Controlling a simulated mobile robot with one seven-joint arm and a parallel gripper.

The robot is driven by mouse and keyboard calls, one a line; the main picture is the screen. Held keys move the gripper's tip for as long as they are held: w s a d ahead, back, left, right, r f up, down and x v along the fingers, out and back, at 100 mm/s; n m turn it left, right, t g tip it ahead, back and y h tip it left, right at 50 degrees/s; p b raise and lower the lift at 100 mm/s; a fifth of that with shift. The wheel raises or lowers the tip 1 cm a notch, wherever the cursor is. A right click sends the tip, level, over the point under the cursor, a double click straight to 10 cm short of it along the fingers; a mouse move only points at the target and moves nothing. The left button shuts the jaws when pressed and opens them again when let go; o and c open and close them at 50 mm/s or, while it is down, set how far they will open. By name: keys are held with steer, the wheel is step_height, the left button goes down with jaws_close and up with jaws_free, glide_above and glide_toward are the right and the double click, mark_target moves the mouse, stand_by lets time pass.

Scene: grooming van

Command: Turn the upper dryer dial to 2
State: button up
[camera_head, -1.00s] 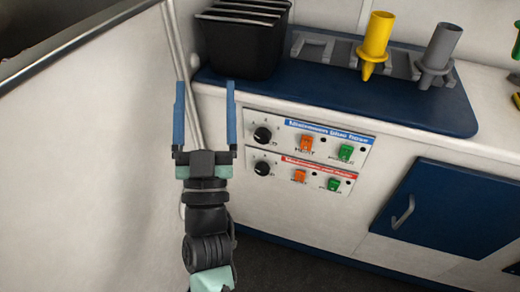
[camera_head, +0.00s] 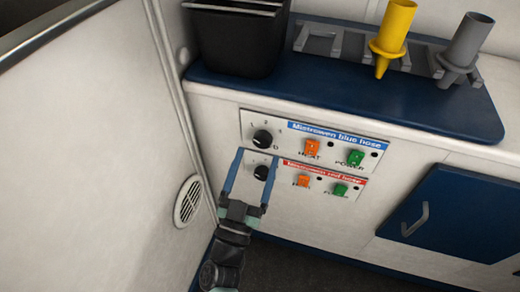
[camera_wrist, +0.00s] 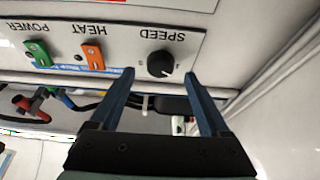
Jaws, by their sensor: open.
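The upper dryer dial (camera_head: 262,137) is a round black knob on the white panel with the blue-hose label (camera_head: 333,135). The upper dial also shows in the wrist view (camera_wrist: 160,64), upside down with the word SPEED beside it. Its pointer setting is too small to read for sure. My gripper (camera_head: 255,160) is open and empty, its blue fingers pointing at the panels. In the head view its tips overlap the area of the lower dial (camera_head: 261,172). In the wrist view the tips (camera_wrist: 158,74) lie left and right of the upper dial; contact cannot be told.
Orange heat switches (camera_head: 312,147) and green power switches (camera_head: 355,157) sit right of the dials. The blue counter (camera_head: 430,110) above holds a black bin (camera_head: 236,40) and a rack with yellow (camera_head: 391,38) and grey nozzles (camera_head: 464,48). A wall with a vent (camera_head: 188,201) is close at left.

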mark_target(261, 145)
steer(key=shift+b+x, duration=0.3)
steer(key=shift+x, duration=1.6)
jaws_close()
